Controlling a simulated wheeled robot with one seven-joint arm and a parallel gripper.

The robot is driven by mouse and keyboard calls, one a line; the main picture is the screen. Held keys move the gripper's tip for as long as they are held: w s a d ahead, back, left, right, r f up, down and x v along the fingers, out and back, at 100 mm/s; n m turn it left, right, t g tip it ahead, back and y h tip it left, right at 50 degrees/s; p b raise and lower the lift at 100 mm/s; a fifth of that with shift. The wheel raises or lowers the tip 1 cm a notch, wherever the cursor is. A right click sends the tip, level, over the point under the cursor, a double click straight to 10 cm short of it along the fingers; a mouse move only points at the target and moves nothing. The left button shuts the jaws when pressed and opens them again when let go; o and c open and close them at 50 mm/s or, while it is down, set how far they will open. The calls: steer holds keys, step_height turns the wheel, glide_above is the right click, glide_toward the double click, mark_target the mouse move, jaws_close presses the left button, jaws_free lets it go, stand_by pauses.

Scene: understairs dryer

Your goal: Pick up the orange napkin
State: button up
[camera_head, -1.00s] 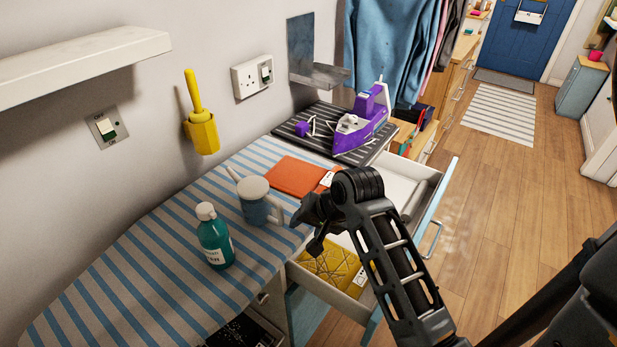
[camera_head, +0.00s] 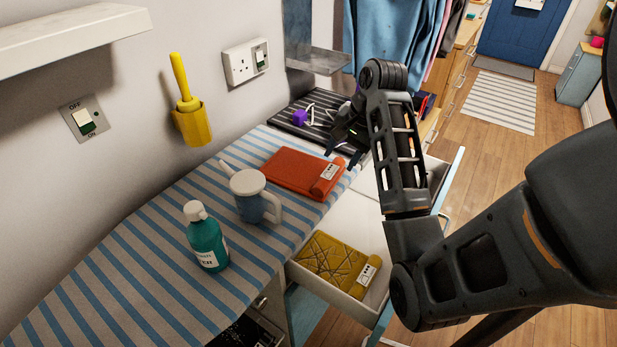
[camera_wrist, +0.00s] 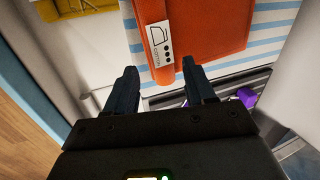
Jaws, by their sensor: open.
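The orange napkin (camera_head: 296,172) lies folded flat on the striped ironing surface, with a white label at its right end. It also shows in the wrist view (camera_wrist: 213,38), just beyond my fingertips, with its rolled, labelled edge nearest them. My gripper (camera_head: 343,155) is open and empty, close beside the napkin's right far side in the head view. In the wrist view my two fingers (camera_wrist: 158,75) are spread apart, with the label roughly between and ahead of them. I cannot tell whether a finger touches the cloth.
A watering-can-shaped jug (camera_head: 252,196) and a teal bottle (camera_head: 207,238) stand left of the napkin. An open drawer holds a yellow folded cloth (camera_head: 333,263). A dark striped mat (camera_head: 292,122) with a purple item lies behind. The wall bounds the left side.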

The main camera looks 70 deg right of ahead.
mark_target(335, 170)
steer(key=shift+b+x, duration=0.85)
steer(key=shift+x, duration=1.75)
steer(key=shift+s+a+f, duration=0.1)
steer(key=shift+a, duration=0.05)
steer(key=c, duration=0.8)
steer(key=shift+c, duration=0.2)
